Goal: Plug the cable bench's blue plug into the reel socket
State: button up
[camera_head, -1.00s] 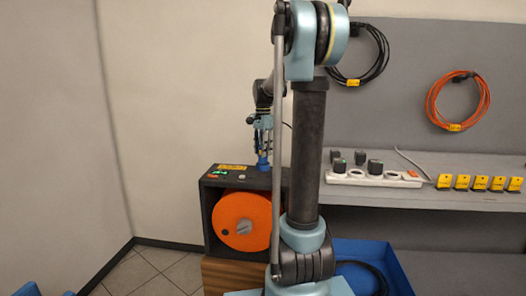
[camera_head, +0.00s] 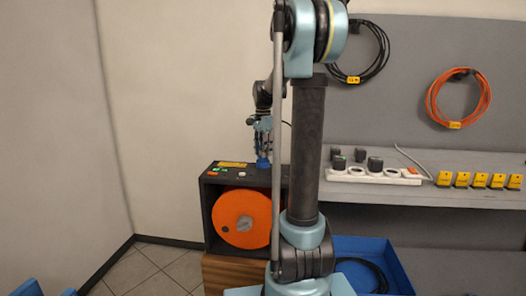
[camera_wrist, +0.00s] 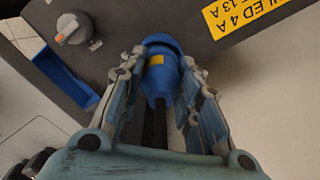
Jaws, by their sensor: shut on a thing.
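The blue plug (camera_wrist: 160,75) has a small yellow mark, and a dark cable runs from it back between my fingers in the wrist view. My gripper (camera_wrist: 159,72) is shut on the plug, one finger on each side. In the head view my gripper (camera_head: 262,142) points down at the top of the reel box (camera_head: 208,225), with the plug (camera_head: 263,163) at its tip. The plug's front end meets the box's dark top panel (camera_wrist: 215,60) in view. The socket is hidden behind the plug, so I cannot tell how deep it sits.
The box holds an orange reel (camera_head: 240,204) and stands on a wooden base (camera_head: 235,272). A grey knob (camera_wrist: 73,27) and yellow label (camera_wrist: 245,14) are near the plug. Right are a white power strip (camera_head: 372,176), a blue tray (camera_head: 405,280) and a hanging orange cable (camera_head: 432,100).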

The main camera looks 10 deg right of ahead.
jog(key=shift+f, duration=0.6)
dwell(0.3)
jog(key=o, duration=1.2)
jog(key=o, duration=0.6)
jog(key=shift+r, duration=4.5)
